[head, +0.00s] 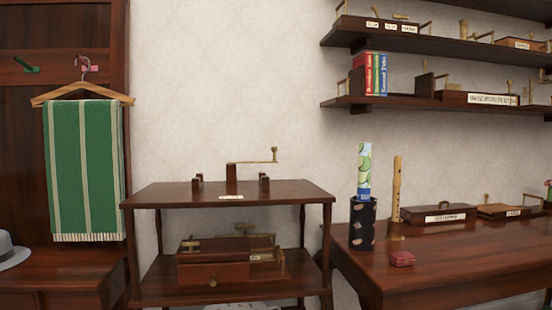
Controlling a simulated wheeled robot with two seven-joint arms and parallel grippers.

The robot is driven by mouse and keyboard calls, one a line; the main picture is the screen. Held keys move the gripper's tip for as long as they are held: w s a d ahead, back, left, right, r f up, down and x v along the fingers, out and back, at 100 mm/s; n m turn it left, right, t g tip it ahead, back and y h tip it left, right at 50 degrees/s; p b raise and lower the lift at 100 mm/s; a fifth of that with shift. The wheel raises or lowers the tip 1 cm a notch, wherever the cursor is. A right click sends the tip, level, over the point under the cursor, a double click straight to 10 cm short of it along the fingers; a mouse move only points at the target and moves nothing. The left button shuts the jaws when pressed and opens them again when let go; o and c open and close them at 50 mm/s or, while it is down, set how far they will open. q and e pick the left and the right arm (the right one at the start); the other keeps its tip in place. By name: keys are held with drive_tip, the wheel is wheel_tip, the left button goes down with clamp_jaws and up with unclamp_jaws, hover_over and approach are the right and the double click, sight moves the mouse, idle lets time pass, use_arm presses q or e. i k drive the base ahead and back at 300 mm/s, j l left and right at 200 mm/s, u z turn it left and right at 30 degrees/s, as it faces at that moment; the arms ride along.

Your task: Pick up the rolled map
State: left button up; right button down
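The rolled map (364,175) stands upright in a dark cylindrical holder (362,232) with pale patches. Its upper part shows green, pale and blue areas, with a blue band just above the holder's rim. Its lower part is hidden inside the holder. The holder stands near the left end of the dark wooden table (440,278) at the right. Neither of my grippers shows in the head view, so their places and states cannot be seen.
A wooden flute-like stick (396,190) stands close right of the holder. Labelled wooden boxes (438,216) sit further right. Shelves (420,103) hang above. A two-tier side table (285,192) stands left, with a gap between.

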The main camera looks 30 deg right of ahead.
sight(365, 150)
drive_tip(key=z, duration=1.45)
drive_tip(key=i+l, duration=0.15)
